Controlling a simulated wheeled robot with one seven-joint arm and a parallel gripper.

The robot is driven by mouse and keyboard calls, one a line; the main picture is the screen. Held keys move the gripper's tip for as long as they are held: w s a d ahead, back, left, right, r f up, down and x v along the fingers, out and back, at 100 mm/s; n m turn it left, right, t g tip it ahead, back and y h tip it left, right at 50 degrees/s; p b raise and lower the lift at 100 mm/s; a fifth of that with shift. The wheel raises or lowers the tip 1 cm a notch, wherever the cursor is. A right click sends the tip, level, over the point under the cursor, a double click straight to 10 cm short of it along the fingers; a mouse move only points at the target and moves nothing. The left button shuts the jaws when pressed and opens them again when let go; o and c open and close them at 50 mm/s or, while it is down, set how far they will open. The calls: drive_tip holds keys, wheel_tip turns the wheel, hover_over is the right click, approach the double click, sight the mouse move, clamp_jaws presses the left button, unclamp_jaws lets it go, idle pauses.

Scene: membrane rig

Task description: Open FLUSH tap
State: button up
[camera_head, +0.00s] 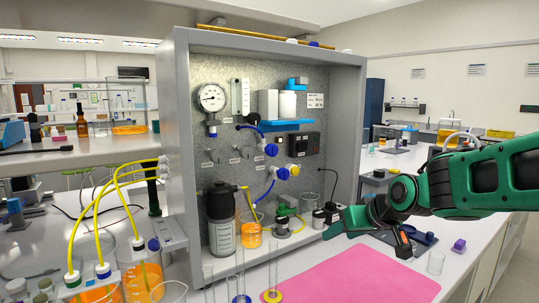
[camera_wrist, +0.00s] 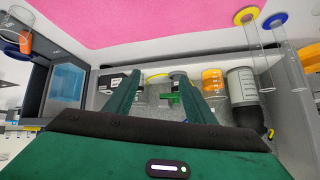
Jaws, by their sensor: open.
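I cannot tell which one is FLUSH. My gripper (camera_head: 370,234) is in front of the cabinet's lower right, apart from the panel and the taps. In the wrist view its two green fingers (camera_wrist: 157,78) are spread and empty. A small green part (camera_wrist: 172,98) shows beyond them inside the cabinet.
A black-capped bottle (camera_head: 221,222) and an orange-filled beaker (camera_head: 251,236) stand on the cabinet floor. Glass cylinders (camera_head: 272,270) stand in front, beside a pink mat (camera_head: 350,275). The cabinet's right side wall (camera_head: 349,140) stands close to my gripper.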

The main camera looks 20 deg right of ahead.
drive_tip(key=w+a+r+n+t+y, duration=0.2)
drive_tip(key=w+a+r+t, duration=0.25)
drive_tip(key=w+r, duration=0.35)
drive_tip(key=t+y, duration=0.3)
approach(275, 152)
drive_tip(key=shift+n, duration=0.3)
drive_tip(key=x, duration=1.1)
drive_tip(key=shift+w+a, duration=0.15)
drive_tip(key=shift+w, duration=0.1)
drive_tip(key=c, duration=1.1)
